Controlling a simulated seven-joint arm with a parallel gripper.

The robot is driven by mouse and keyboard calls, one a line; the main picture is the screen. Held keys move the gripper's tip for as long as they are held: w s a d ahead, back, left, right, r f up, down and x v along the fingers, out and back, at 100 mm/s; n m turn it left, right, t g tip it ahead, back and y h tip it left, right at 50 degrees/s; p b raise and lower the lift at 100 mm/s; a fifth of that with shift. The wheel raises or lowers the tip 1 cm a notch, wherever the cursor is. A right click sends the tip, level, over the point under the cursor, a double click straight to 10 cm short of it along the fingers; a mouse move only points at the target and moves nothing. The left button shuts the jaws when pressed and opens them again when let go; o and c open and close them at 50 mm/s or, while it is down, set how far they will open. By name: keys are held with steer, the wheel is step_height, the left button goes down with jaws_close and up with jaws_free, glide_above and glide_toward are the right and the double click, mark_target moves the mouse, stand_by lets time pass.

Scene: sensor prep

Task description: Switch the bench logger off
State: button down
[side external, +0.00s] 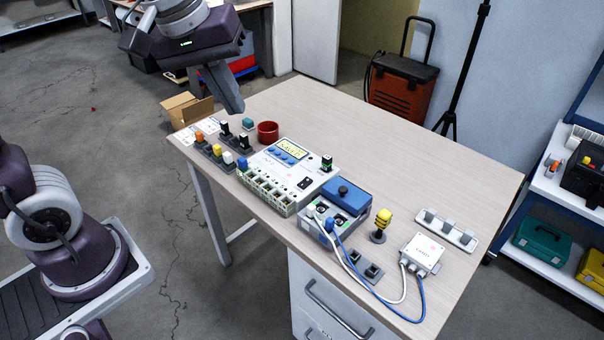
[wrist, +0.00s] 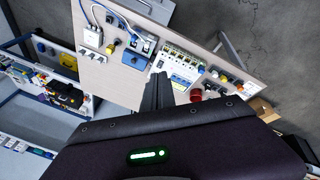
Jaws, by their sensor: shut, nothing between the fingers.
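The bench logger (side external: 284,178) appears to be the white instrument box in the middle of the bench. It has a lit yellow-green display (side external: 291,146), a row of blue buttons, and a small black switch (side external: 305,183) near its right side. I cannot tell the switch's position. The box also shows in the wrist view (wrist: 182,66). My gripper (side external: 236,109) is shut and empty, in the air above the far left part of the bench, apart from the logger.
A red cup (side external: 268,132) stands behind the logger. Coloured plugs in dark holders (side external: 213,157) are at its left. A blue-topped unit (side external: 343,200), a yellow-topped post (side external: 382,222) and a white cabled box (side external: 422,253) stand at its right. The bench's back right (side external: 420,160) is clear.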

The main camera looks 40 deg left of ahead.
steer(key=w+f+n+g, duration=0.1)
steer(key=w+f+n, duration=0.4)
steer(key=w, duration=0.4)
steer(key=n+g, duration=0.1)
steer(key=n, duration=0.4)
glide_above(308, 181)
steer(key=s, duration=0.2)
step_height(308, 181, down, 10)
steer(key=shift+w+r, duration=0.1)
steer(key=f, duration=0.4)
steer(key=w+f, duration=0.1)
steer(key=f, duration=0.9)
steer(key=shift+w, duration=0.3)
steer(key=shift+w+f, duration=0.1)
steer(key=shift+f, duration=0.25)
